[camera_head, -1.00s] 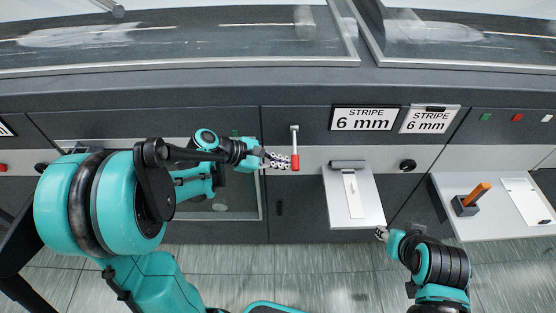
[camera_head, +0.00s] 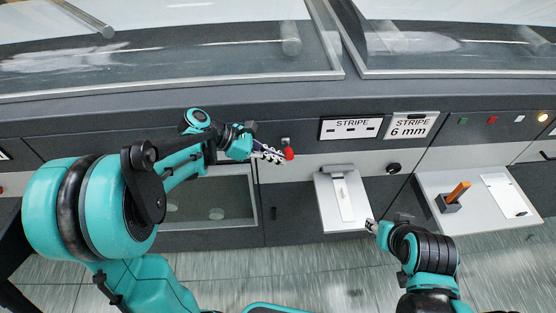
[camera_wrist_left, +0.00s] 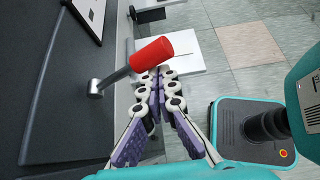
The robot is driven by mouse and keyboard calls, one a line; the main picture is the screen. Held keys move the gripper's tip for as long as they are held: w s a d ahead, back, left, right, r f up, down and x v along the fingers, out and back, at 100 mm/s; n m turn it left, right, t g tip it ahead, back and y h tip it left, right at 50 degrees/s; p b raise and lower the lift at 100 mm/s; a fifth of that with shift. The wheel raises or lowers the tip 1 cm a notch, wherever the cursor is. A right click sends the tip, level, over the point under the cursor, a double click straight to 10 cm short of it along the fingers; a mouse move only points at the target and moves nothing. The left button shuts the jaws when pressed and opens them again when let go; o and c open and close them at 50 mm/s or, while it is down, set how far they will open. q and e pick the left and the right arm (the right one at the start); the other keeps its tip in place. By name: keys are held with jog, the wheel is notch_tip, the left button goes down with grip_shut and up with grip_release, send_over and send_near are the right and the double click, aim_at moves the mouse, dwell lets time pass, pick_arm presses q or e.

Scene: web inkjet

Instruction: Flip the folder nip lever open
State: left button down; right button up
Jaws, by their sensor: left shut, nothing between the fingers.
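The folder nip lever has a red grip (camera_head: 289,153) on a short metal arm from a pivot (camera_head: 285,141) on the grey panel. In the head view it looks foreshortened. In the left wrist view the red grip (camera_wrist_left: 152,53) and its arm stand out from the panel. My left gripper (camera_head: 278,155) is shut and empty, its fingertips close beside the red grip. In the left wrist view its fingertips (camera_wrist_left: 155,75) lie just below the grip; I cannot tell whether they touch it. My right gripper (camera_head: 371,226) is small, near the white shelf's corner; its opening is unclear.
A white shelf (camera_head: 328,206) juts out below. A black knob (camera_head: 394,168) is beside it. A side table (camera_head: 430,185) holds an orange-handled tool (camera_head: 454,197).

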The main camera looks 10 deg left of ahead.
pick_arm(q)
jog(key=shift+w+r, duration=0.25)
jog(key=shift+r, duration=0.25)
pick_arm(e)
jog(key=shift+r, duration=0.25)
pick_arm(q)
jog(key=shift+w+r, duration=0.1)
jog(key=shift+r, duration=0.05)
pick_arm(e)
jog(key=shift+r, duration=0.1)
